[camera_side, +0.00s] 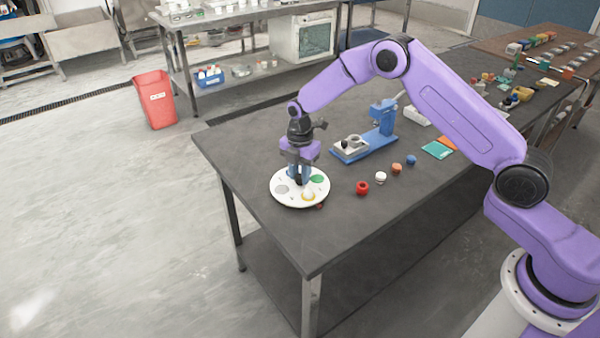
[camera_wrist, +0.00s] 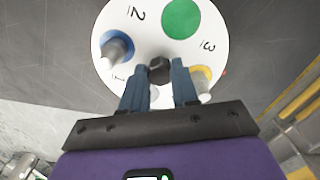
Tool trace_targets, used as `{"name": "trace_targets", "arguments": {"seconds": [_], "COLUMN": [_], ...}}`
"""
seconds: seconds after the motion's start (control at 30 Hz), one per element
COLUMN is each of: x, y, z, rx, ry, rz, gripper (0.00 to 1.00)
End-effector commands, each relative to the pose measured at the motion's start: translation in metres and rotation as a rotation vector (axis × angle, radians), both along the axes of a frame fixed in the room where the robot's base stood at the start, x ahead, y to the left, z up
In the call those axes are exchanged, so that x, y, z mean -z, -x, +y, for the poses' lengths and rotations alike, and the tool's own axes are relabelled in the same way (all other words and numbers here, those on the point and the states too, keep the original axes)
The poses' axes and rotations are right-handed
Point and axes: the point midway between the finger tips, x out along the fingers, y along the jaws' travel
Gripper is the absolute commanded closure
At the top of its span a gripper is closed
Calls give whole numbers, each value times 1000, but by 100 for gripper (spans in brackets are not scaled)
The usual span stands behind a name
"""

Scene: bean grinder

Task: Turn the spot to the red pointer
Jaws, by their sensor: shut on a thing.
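A white round disc (camera_side: 285,201) lies near the table's left corner. In the wrist view the disc (camera_wrist: 151,38) shows the marks 1, 2 and 3, a green spot (camera_wrist: 181,18), a blue-ringed spot with a grey cone-shaped piece (camera_wrist: 117,47), and a yellow-ringed spot (camera_wrist: 204,72) with a pale piece on it. My gripper (camera_wrist: 160,70) is shut on the dark hexagonal knob (camera_wrist: 159,72) at the disc's middle. In the side view my gripper (camera_side: 298,180) points down onto the disc. A small red bit, perhaps the red pointer (camera_side: 320,206), shows at the disc's near right edge.
A blue stand (camera_side: 378,138) with a grey part on its base is behind the disc. A red piece (camera_side: 362,187), a white piece (camera_side: 381,177), an orange piece (camera_side: 397,168) and a blue piece (camera_side: 411,160) stand in a row to the right. The table's front is clear.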

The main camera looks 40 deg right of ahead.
Motion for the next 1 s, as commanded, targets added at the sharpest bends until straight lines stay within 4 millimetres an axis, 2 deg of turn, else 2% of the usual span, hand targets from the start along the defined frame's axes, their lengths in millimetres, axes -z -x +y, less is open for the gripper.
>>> {"name": "trace_targets", "arguments": {"seconds": [0.23,0.63,0.67,0.7,0.73,1.0], "x": [0,-1,-1,-1,0,-1], "y": [0,0,0,0,0,0], "z": [0,0,0,0,0,0], "rx": [-176,-204,-204,-204,-204,-203], "ry": [0,0,0,0,0,0], "rz": [0,0,0,0,0,0], "gripper": [100,100,61,48,45,45]}}
